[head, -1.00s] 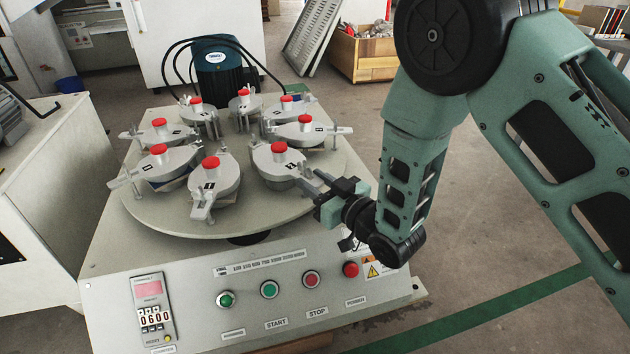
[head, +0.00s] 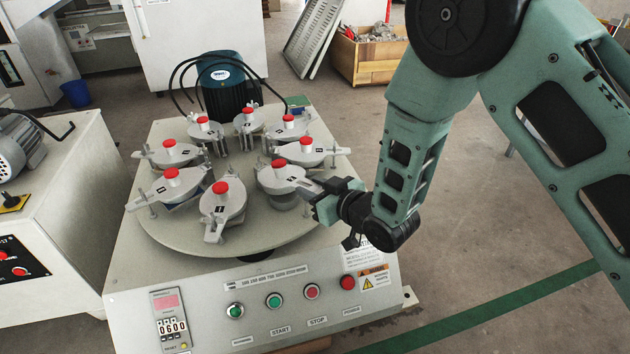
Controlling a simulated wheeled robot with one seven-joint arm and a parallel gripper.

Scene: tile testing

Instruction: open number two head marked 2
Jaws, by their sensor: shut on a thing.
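The round grey turntable (head: 265,236) on the machine carries several grey lidded heads with red knobs. The head at the front right (head: 273,181), with a red knob (head: 279,164) and a small dark label, is the one by my gripper. Its label is too small to read for certain. Its grey handle (head: 307,187) points right toward my gripper (head: 316,194). My gripper is shut on this handle, and the fingers partly hide its end. The head's lid looks down on its cup. The front head (head: 222,205) stands just to the left.
The machine's front panel (head: 215,292) has green and red buttons and a counter. A blue motor (head: 222,78) with black cables stands behind the turntable. Another machine (head: 60,190) is at left. The floor at right is clear.

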